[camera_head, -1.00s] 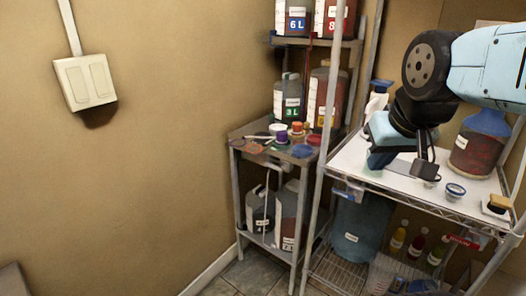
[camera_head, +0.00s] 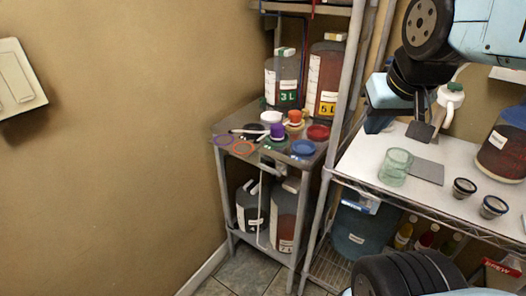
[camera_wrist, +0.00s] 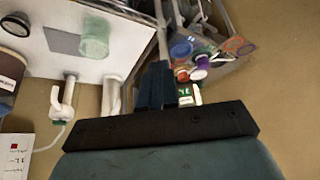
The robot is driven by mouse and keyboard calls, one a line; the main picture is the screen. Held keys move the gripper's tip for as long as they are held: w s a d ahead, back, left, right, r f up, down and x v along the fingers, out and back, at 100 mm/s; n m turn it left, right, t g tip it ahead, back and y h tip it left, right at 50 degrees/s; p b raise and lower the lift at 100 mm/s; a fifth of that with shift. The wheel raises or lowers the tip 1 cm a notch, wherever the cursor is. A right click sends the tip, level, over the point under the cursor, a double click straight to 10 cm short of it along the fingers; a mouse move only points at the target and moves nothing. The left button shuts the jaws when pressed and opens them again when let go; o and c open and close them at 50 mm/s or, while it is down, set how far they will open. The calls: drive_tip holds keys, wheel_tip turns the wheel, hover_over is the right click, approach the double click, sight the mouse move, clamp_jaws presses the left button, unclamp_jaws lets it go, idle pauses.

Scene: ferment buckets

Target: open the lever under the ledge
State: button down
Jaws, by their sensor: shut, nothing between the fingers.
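A small grey fitting (camera_head: 268,164), which may be the lever, shows under the front edge of the grey stand's top ledge (camera_head: 228,128). A thin pale tube hangs below it. It is too small to tell how the lever is turned. My gripper (camera_head: 421,132) is at the upper right in the head view, above the white shelf and well to the right of the fitting. Its dark fingers (camera_wrist: 156,88) are shut and empty in the wrist view. I cannot make out the lever in the wrist view.
The stand's top holds coloured lids, a purple-topped piece (camera_head: 277,132) and the 3 L and 5 L jugs (camera_head: 282,80). A metal post (camera_head: 340,120) stands between the stand and my gripper. The white shelf holds a green glass (camera_head: 395,167) and small cups. Floor shows in front.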

drive_tip(key=m+g, duration=0.6)
drive_tip(key=m, duration=0.2)
hover_over(266, 166)
wheel_tip(266, 166, down, 14)
drive_tip(key=shift+w+r, duration=0.1)
drive_tip(key=shift+r, duration=0.05)
wheel_tip(266, 166, down, 14)
